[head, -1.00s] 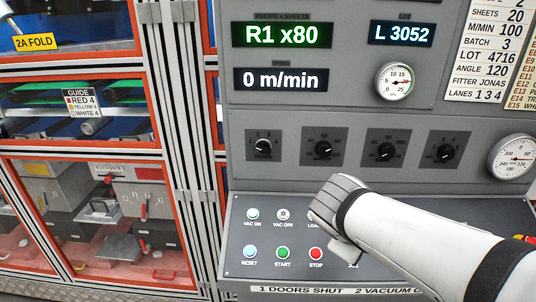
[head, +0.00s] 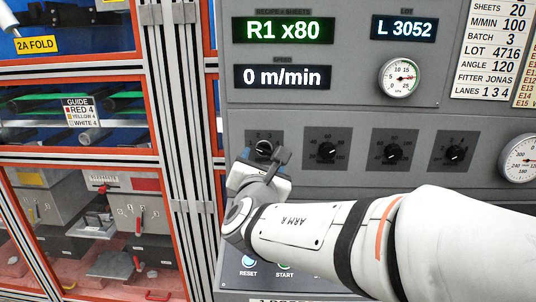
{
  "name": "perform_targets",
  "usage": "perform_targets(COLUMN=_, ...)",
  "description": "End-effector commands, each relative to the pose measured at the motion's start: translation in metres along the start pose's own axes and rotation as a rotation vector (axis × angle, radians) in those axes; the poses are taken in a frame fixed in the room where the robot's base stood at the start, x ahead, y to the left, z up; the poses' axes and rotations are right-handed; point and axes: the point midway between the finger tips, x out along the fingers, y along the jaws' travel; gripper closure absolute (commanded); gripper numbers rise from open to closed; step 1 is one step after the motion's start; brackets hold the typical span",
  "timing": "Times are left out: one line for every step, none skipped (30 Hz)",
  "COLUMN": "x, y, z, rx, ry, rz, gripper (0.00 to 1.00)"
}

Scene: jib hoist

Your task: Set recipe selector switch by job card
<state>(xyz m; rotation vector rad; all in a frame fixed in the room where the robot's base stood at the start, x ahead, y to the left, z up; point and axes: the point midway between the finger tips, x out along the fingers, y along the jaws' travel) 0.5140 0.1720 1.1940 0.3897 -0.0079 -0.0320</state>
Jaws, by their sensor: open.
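The recipe selector (head: 264,147) is the leftmost black knob in the row on the grey panel, with small numbers around it. My gripper (head: 268,160) is in front of it, with its open fingers at the knob and covering its lower part. I cannot tell whether the fingers touch it. The job card (head: 485,50) at the upper right shows SHEETS 20, M/MIN 100, BATCH 3, LOT 4716, ANGLE 120, FITTER JONAS and LANES 1 3 4.
Three more knobs, the nearest one (head: 327,150), sit to the right of the selector. My arm covers most of the lower button panel; the RESET button (head: 249,260) shows below it. An orange-framed guarded machine (head: 75,155) stands at the left.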

Motion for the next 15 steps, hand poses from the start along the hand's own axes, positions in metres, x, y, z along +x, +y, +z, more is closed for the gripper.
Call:
perform_targets(x=0.01, y=-0.001, z=0.0, rx=-0.002, ry=0.001, rz=-0.004, gripper=0.42)
perform_targets(x=0.015, y=-0.001, z=0.001, rx=-0.001, ry=0.001, rz=-0.004, gripper=0.42)
perform_targets(x=0.022, y=-0.001, z=0.0, rx=-0.001, ry=0.001, rz=-0.005, gripper=0.42)
perform_targets(x=0.026, y=-0.001, z=0.0, rx=-0.001, ry=0.001, rz=-0.005, gripper=0.42)
perform_targets(x=0.03, y=-0.001, z=0.001, rx=0.0, ry=0.0, rz=-0.004, gripper=0.42)
perform_targets(x=0.035, y=-0.001, z=0.001, rx=0.0, ry=0.0, rz=-0.004, gripper=0.42)
perform_targets(x=0.039, y=-0.001, z=0.0, rx=0.001, ry=0.001, rz=-0.004, gripper=0.42)
perform_targets(x=0.042, y=-0.001, z=0.001, rx=0.001, ry=0.001, rz=-0.003, gripper=0.42)
perform_targets(x=0.045, y=-0.001, z=0.001, rx=0.001, ry=0.001, rz=-0.003, gripper=0.42)
perform_targets(x=0.047, y=-0.001, z=0.001, rx=0.001, ry=0.001, rz=-0.002, gripper=0.42)
perform_targets(x=0.048, y=-0.001, z=0.0, rx=0.001, ry=0.001, rz=-0.003, gripper=0.42)
perform_targets(x=0.05, y=-0.001, z=0.0, rx=0.002, ry=0.001, rz=-0.003, gripper=0.42)
perform_targets(x=0.05, y=-0.001, z=0.0, rx=0.002, ry=0.001, rz=-0.003, gripper=0.42)
perform_targets(x=0.051, y=-0.001, z=0.0, rx=0.003, ry=0.001, rz=-0.003, gripper=0.42)
perform_targets(x=0.051, y=-0.001, z=0.0, rx=0.003, ry=0.001, rz=-0.002, gripper=0.42)
